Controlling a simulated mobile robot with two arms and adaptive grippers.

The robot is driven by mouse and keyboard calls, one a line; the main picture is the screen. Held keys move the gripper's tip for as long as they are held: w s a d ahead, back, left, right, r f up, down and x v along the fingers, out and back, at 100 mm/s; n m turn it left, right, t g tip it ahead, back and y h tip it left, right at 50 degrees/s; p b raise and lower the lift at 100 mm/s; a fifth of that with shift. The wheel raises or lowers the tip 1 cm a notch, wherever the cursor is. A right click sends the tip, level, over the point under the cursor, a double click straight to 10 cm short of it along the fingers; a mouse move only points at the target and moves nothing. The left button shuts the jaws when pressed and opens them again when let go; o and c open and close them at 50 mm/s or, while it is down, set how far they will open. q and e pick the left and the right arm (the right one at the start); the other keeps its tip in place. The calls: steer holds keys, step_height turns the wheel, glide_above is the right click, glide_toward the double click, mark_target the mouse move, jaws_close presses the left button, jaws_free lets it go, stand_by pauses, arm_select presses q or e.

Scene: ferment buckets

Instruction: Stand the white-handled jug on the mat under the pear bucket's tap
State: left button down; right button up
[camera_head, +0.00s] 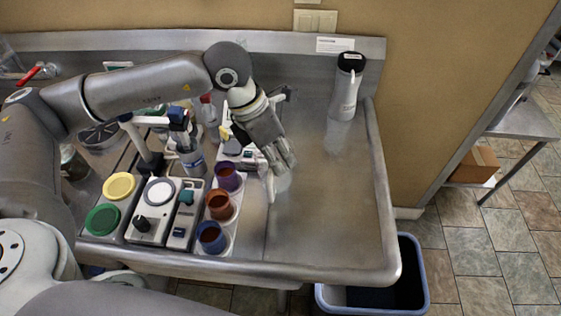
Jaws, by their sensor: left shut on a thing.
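My left gripper (283,162) reaches in from the left and points down over the middle of the steel counter. It is shut on a small, clear, pale thing with a white upright strip, which looks like the white-handled jug (270,187). The gripper hides much of it, and I cannot tell whether it touches the counter. I cannot make out a pear bucket, its tap or a mat. My right gripper is not in view.
Purple (228,178), brown (219,205) and blue (211,237) cups stand just left of the jug. A white black-topped bottle (346,90) stands at the back right. The counter's right half (335,205) is clear. A bin (412,275) stands below its right front corner.

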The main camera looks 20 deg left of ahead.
mark_target(286, 175)
arm_select(q)
step_height(286, 175, down, 2)
steer(key=shift+w+f+p, duration=0.1)
steer(key=shift+w+p, duration=0.05)
steer(key=shift+p, duration=0.6)
steer(key=shift+f, duration=0.5)
steer(key=c, duration=1.6)
jaws_free()
steer(key=shift+o, duration=0.7)
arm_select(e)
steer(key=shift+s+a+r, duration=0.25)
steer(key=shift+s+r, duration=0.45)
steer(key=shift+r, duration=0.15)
